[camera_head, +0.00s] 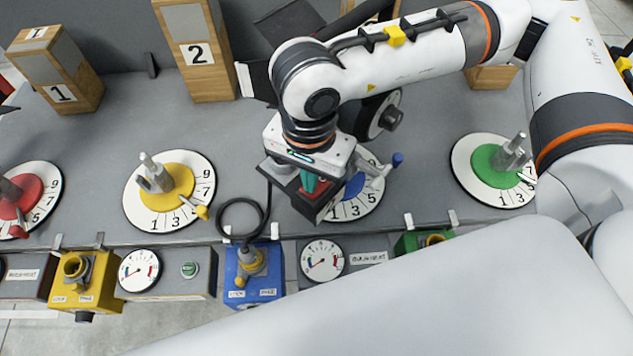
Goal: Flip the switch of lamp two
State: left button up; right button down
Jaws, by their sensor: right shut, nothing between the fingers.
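Lamp two is probably the tall wooden box marked 2 (199,55) at the back, left of my right arm. My right gripper (319,198) is low over the bench, at the left side of the blue dial (352,207), and covers part of that dial. Its jaws are shut with nothing held; the fingertips are hard to see. It is well in front and to the right of the box marked 2. My left gripper is not in view.
A box marked 1 (62,93) stands at the back left. Red (22,196), yellow (168,186) and green (492,165) dials with upright handles line the bench. A blue box (252,277) with a cable and a yellow box (84,283) hang along the front edge.

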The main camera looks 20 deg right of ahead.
jog(key=shift+f+b, duration=0.35)
jog(key=shift+r+p, duration=1.25)
jog(key=shift+r, duration=2.35)
jog(key=shift+s+f, duration=0.1)
